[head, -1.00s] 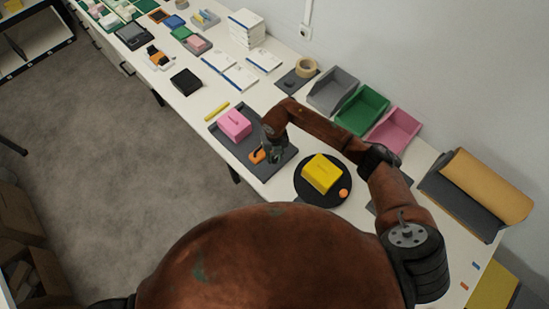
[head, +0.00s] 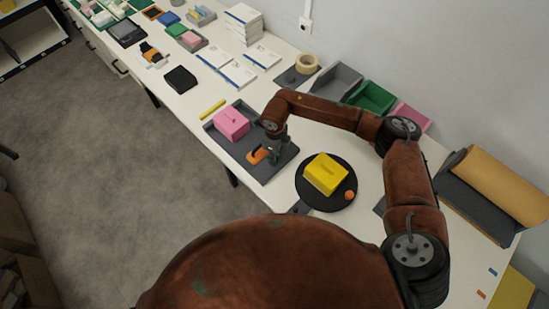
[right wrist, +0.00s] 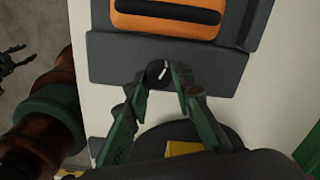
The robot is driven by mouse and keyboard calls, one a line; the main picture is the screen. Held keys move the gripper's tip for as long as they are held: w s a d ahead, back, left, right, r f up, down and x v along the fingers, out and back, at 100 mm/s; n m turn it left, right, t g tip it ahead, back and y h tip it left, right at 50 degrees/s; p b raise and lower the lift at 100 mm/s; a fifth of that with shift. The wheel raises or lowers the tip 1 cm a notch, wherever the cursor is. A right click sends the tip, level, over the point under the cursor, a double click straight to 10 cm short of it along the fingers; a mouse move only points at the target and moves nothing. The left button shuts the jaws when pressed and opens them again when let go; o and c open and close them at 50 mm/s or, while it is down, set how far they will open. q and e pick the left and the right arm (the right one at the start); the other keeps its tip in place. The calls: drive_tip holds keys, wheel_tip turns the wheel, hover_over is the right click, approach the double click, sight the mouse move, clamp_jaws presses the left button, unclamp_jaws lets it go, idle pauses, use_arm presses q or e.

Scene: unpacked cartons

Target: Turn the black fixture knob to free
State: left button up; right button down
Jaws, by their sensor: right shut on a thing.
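The black knob (right wrist: 158,72), with a short white mark on top, sits near the edge of the grey fixture plate (right wrist: 110,60). In the right wrist view, my right gripper (right wrist: 160,80) has one fingertip on each side of the knob and is shut on it. In the head view my right gripper (head: 277,152) is over the right part of the grey fixture (head: 262,172), and the knob is hidden there. An orange block with a black slot (right wrist: 168,14) lies beside the knob. My left gripper (right wrist: 15,62) shows small at the left edge, its fingers apart and empty.
A pink box (head: 231,124) stands on the same fixture. A black round plate (head: 318,201) with a yellow box (head: 326,173) and an orange knob (head: 350,195) is close by. Grey, green and pink bins (head: 372,98) line the wall.

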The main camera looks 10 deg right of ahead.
drive_tip(key=shift+n+b, duration=1.45)
drive_tip(key=shift+n, duration=0.75)
drive_tip(key=c, duration=1.7)
unclamp_jaws()
drive_tip(key=shift+o, duration=0.2)
wheel_tip(320, 180, up, 12)
